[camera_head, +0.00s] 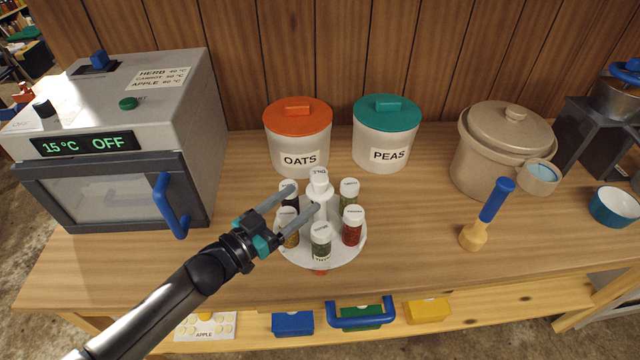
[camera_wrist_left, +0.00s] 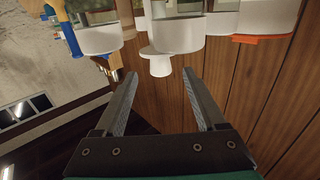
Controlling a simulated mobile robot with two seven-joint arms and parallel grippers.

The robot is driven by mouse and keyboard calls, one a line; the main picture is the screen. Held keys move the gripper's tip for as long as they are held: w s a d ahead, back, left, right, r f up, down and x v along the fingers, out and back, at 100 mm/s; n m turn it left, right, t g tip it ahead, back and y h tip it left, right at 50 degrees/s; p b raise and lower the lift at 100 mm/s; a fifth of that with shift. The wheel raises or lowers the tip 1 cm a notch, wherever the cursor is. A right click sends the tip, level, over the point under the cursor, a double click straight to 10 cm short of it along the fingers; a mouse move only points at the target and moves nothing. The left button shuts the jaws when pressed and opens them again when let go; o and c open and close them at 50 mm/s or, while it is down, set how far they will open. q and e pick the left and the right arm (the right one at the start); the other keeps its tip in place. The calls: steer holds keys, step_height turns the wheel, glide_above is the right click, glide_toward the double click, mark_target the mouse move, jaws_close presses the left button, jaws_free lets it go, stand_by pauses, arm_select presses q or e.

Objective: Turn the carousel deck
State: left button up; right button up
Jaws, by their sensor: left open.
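The carousel deck (camera_head: 350,246) is a round white turntable on the wooden counter. Several small spice jars with white lids stand around its white central post (camera_head: 319,190). A small red-orange tab (camera_head: 320,272) shows at its front rim. My left gripper (camera_head: 303,199) reaches in from the left, open, with its fingers over the deck's left side among the jar tops. Contact cannot be told. In the left wrist view, its spread fingers (camera_wrist_left: 160,82) have nothing clearly held between them; white lids and a small white knob (camera_wrist_left: 160,64) show beyond the tips. My right gripper is out of view.
An oven-like dryer (camera_head: 110,140) with a blue handle stands left. OATS (camera_head: 299,140) and PEAS (camera_head: 387,145) canisters stand behind the deck. A beige crock (camera_head: 490,155), a blue-handled tool (camera_head: 490,210) and a blue bowl (camera_head: 613,208) are right. Counter between deck and tool is clear.

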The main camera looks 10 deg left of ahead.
mark_target(315, 189)
arm_select(q)
steer(key=shift+b+x, duration=0.3)
steer(key=shift+x, duration=3.25)
steer(key=shift+c, duration=0.2)
jaws_close()
